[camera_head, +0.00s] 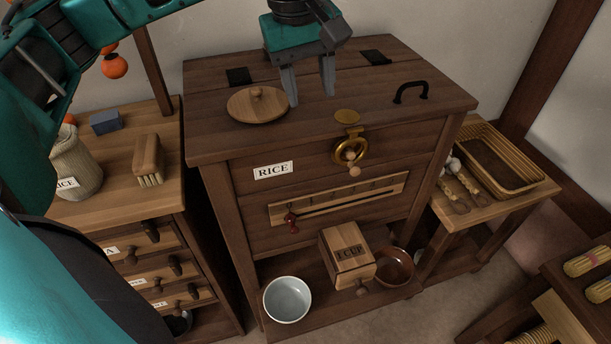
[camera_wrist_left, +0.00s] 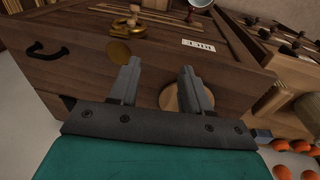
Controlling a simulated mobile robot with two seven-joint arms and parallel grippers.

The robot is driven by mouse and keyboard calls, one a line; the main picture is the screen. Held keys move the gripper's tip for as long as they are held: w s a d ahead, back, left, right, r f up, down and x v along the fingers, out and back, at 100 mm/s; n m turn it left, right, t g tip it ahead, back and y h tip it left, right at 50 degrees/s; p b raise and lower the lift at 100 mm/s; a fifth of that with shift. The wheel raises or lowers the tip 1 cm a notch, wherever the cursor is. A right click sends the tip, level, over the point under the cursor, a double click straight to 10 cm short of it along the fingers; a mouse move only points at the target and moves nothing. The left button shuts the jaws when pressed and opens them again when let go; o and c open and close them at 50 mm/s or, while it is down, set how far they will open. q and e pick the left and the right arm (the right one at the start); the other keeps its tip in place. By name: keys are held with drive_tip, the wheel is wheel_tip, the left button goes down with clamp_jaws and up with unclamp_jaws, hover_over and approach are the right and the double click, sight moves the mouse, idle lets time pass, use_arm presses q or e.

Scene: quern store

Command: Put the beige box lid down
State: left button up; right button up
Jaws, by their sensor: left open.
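No clearly beige box shows. A round tan wooden lid (camera_head: 258,105) with a knob lies flat on the left of the brown chest's top (camera_head: 350,105). That top is flat, with two dark plates at the back and a black handle (camera_head: 411,90) at the front right. My left gripper (camera_head: 311,98) is open and empty, pointing down over the chest top just right of the round lid. In the left wrist view the round lid (camera_wrist_left: 172,98) is partly hidden behind one finger of this gripper (camera_wrist_left: 158,66). My right gripper is not in view.
A wooden 1 CUP box (camera_head: 350,252), a pale bowl (camera_head: 287,299) and a brown bowl (camera_head: 397,266) stand on the chest's lower shelf. A sack (camera_head: 75,165) and a brush (camera_head: 148,160) stand on the left cabinet. A wicker tray (camera_head: 522,178) is at right.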

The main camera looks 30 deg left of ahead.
use_arm(q)
drive_tip(key=s+d+f+n+g+h, duration=0.25)
drive_tip(key=d+h, duration=0.25)
drive_tip(key=d, duration=0.5)
drive_tip(key=s+d+f+n+g+h, duration=0.15)
drive_tip(key=s+d+h, duration=0.3)
drive_tip(key=d, duration=0.55)
drive_tip(key=w+d+r+n+t+h, duration=0.25)
drive_tip(key=d+n+h, duration=0.35)
drive_tip(key=n+h, duration=0.6)
drive_tip(key=w+a+f+n+t+y, duration=0.2)
drive_tip(key=a+f+n+t+y, duration=0.45)
drive_tip(key=n, duration=0.95)
drive_tip(key=w+a+f+n+t+y, duration=0.35)
drive_tip(key=f+n+t+y, duration=0.4)
drive_tip(key=n, duration=0.75)
drive_tip(key=s+a+f+n+g+y, duration=0.2)
drive_tip(key=s+f+n, duration=0.4)
drive_tip(key=f, duration=0.3)
drive_tip(key=s+a+f+n+g+y, duration=0.1)
drive_tip(key=s+a+f+n+y, duration=0.3)
drive_tip(key=f, duration=0.6)
drive_tip(key=s+a+n, duration=0.1)
drive_tip(key=s+n, duration=0.1)
drive_tip(key=s, duration=0.1)
drive_tip(key=shift+s+a+g, duration=0.2)
drive_tip(key=shift+a+g, duration=0.15)
drive_tip(key=shift+a+f+n, duration=0.1)
drive_tip(key=shift+n, duration=0.2)
